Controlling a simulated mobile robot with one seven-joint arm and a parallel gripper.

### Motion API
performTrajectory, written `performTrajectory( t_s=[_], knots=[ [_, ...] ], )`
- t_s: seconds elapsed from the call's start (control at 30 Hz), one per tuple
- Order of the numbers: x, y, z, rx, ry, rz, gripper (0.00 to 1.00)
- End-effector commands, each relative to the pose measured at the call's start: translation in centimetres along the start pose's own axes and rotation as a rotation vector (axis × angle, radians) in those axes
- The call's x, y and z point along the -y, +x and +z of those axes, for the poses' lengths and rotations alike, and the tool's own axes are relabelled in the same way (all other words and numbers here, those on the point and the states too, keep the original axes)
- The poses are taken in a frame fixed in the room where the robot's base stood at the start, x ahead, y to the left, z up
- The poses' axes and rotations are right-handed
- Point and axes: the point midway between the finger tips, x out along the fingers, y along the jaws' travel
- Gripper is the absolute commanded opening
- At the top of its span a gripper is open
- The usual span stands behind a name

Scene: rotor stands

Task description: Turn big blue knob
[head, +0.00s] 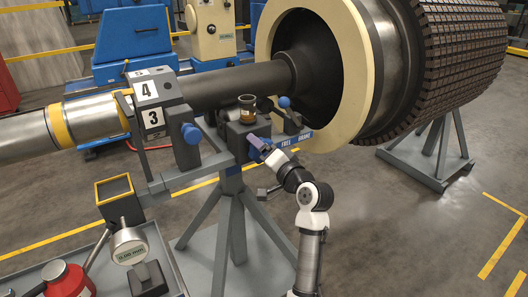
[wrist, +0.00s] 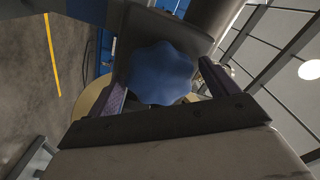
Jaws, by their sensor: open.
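In the wrist view, a blue knob (wrist: 160,75) with a lobed rim sits on a dark grey block (wrist: 185,28). My gripper (wrist: 163,80) is open, with one purple finger on each side of the knob. The left finger is very near the rim; I cannot tell if it touches. In the head view my gripper (head: 256,143) is at the front of the stand's grey block (head: 238,133), and the knob between its fingers is not clear there. Another blue knob (head: 190,133) sits to the left, on the clamp with number labels (head: 150,100), apart from my gripper.
The shaft (head: 225,85) runs behind. The grey stand legs (head: 233,220) are below.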

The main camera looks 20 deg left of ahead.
Motion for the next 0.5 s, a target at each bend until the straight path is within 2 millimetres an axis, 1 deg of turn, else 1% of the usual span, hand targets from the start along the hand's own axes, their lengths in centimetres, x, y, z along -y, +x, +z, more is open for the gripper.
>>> performTrajectory(
  t_s=[0.07,0.17,0.5],
  knots=[
    [-0.1,-0.7,0.0,-0.002,0.000,0.001,0.86],
    [-0.2,-2.2,-0.1,-0.005,0.000,0.001,0.86],
    [-0.2,-9.8,0.0,-0.004,0.000,0.002,0.86]
  ],
)
